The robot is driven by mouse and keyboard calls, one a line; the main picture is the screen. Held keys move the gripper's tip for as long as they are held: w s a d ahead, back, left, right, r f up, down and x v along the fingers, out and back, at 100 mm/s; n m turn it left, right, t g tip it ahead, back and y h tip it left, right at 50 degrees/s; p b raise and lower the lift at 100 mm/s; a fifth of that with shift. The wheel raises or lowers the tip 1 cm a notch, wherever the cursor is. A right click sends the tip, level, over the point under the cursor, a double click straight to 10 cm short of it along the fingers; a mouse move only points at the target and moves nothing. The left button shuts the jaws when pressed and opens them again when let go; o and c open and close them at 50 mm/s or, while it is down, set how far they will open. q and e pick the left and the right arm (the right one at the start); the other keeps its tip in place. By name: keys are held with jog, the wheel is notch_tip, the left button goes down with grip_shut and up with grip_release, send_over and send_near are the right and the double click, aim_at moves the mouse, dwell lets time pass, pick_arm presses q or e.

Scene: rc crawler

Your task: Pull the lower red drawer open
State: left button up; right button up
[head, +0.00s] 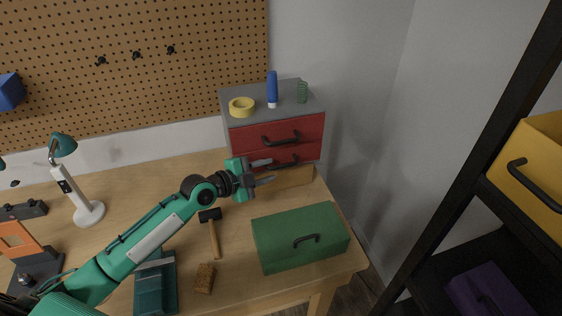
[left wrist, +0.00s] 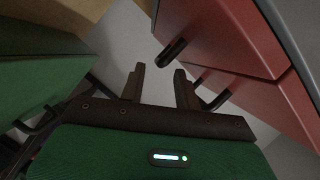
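The red drawer cabinet (head: 303,130) with a grey top stands at the back right of the table. Its upper drawer has a dark handle (head: 281,140). The lower red drawer (head: 309,152) has a dark handle partly hidden by my gripper; both drawers look shut. My left gripper (head: 265,171) is open and empty, just in front of the lower drawer. In the left wrist view, the fingers (left wrist: 160,86) are apart with nothing between them. My right gripper is not in view.
A green toolbox (head: 298,235) stands close in front of the cabinet, also at left in the wrist view (left wrist: 40,75). A hammer (head: 214,236) and brown block (head: 204,278) lie left of it. Yellow tape (head: 242,106) and a blue bottle (head: 272,88) stand on the cabinet.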

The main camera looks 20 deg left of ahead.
aim_at(277, 167)
pick_arm(q)
jog(key=p+x, duration=0.1)
jog(key=x, duration=0.3)
jog(key=shift+w+d, duration=0.25)
jog(key=shift+w, duration=0.1)
jog(key=shift+w+d+f+p, duration=0.15)
jog(key=shift+w+d+p, duration=0.1)
jog(key=shift+p, duration=0.1)
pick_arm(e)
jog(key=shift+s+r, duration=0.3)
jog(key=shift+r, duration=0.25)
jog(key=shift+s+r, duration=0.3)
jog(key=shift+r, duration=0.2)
pick_arm(q)
grip_shut()
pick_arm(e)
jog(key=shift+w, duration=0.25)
